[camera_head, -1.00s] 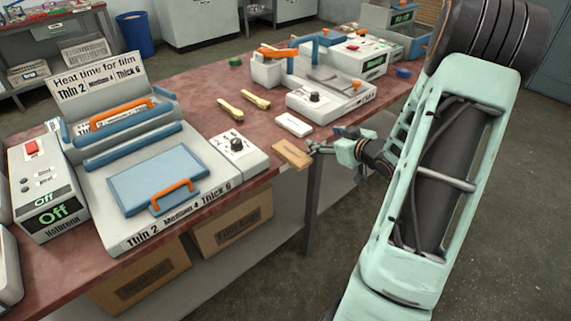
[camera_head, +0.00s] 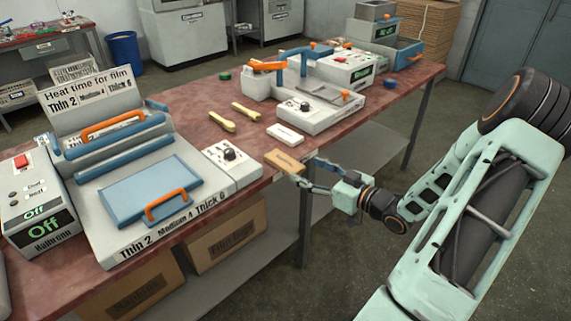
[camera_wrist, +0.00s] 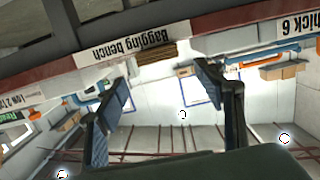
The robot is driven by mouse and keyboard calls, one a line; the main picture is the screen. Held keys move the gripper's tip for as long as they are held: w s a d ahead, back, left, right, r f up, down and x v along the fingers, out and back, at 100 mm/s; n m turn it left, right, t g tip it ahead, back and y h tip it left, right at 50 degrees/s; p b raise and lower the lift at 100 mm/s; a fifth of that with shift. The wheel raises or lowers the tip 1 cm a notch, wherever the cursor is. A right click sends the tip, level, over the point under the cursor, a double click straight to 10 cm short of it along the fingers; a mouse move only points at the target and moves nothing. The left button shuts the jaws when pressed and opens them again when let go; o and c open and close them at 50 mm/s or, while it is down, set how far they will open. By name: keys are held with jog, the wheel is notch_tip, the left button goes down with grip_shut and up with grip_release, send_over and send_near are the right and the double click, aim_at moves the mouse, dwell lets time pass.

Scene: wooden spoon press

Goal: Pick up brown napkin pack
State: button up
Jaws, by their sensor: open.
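The brown napkin pack (camera_head: 284,162) lies flat at the near edge of the red-brown bench, beside a white pack (camera_head: 285,134). In the wrist view, a brown layered edge that appears to be the pack (camera_wrist: 154,72) shows between the fingertips, by the "Bagging bench" label. My gripper (camera_head: 303,171) comes in from the right at the bench edge. I cannot tell whether either finger touches the pack.
Two yellow spoon-like pieces (camera_head: 233,114) lie left of the white pack. A heat press (camera_head: 150,190) stands to the left, and a white sealing machine (camera_head: 318,110) stands behind. Cardboard boxes (camera_head: 225,237) sit on the shelf below. The floor to the right is open.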

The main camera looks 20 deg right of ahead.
aim_at(288, 163)
jog(key=x, duration=0.5)
jog(key=b+x, duration=0.1)
jog(key=x, duration=0.2)
jog(key=shift+f, duration=0.35)
jog(key=shift+s, duration=0.1)
jog(key=c, duration=0.9)
